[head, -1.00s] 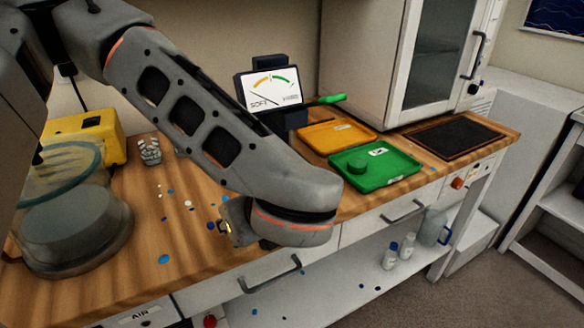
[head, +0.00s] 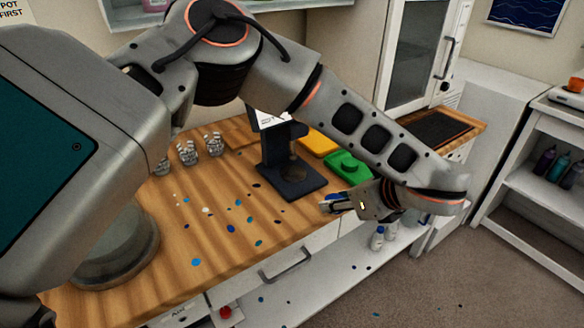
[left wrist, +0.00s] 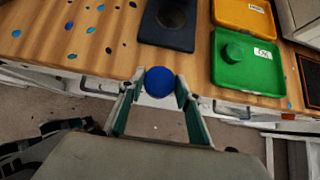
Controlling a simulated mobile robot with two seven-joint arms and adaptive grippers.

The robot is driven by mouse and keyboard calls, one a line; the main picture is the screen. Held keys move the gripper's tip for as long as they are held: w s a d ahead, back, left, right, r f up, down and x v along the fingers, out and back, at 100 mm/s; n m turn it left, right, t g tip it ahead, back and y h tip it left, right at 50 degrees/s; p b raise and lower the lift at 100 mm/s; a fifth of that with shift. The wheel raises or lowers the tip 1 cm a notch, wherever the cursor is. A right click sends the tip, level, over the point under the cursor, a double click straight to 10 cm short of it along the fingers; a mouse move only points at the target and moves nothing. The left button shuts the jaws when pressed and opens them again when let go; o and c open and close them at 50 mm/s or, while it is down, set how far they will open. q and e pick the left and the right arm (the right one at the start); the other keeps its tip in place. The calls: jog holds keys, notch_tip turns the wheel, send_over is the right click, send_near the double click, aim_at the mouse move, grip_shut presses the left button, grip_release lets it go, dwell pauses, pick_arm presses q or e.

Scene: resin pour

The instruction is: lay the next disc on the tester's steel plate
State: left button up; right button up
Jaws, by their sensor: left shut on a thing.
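My left gripper (head: 330,203) is shut on a blue disc (left wrist: 160,82), which sits between the fingertips in the left wrist view. It is in front of the bench's front edge, to the right of and nearer than the tester. The tester (head: 290,183) has a dark base, and its dial is partly hidden behind my arm. Its round plate (left wrist: 172,15) shows at the top of the left wrist view, with no disc visible on it. A green tray (left wrist: 247,75) holds a green disc (left wrist: 233,52), right of the tester. My right gripper is not in view.
An orange tray (left wrist: 245,16) lies behind the green one. Blue, white and dark spots are scattered over the wooden bench (head: 170,270) left of the tester. Several cups (head: 189,153) stand at the back, and a glass dome (head: 120,250) at the left. Bottles (head: 378,238) stand below.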

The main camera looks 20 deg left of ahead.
pick_arm(q)
jog(key=shift+w+d, duration=0.1)
jog(key=shift+d, duration=0.1)
jog(key=w+a, duration=0.2)
jog(key=a, duration=0.1)
jog(key=w+a, duration=0.3)
jog(key=a, duration=0.1)
jog(key=w+a, duration=0.3)
jog(key=shift+w+a+f, duration=0.15)
jog(key=shift+a, duration=0.05)
jog(key=shift+w+a, duration=0.5)
jog(key=shift+a, duration=0.1)
jog(key=shift+w+a, duration=0.8)
jog(key=shift+a, duration=0.25)
jog(key=shift+w+a+f+b, duration=0.15)
jog(key=shift+f+b, duration=0.2)
jog(key=shift+f, duration=0.55)
jog(key=shift+r, duration=0.15)
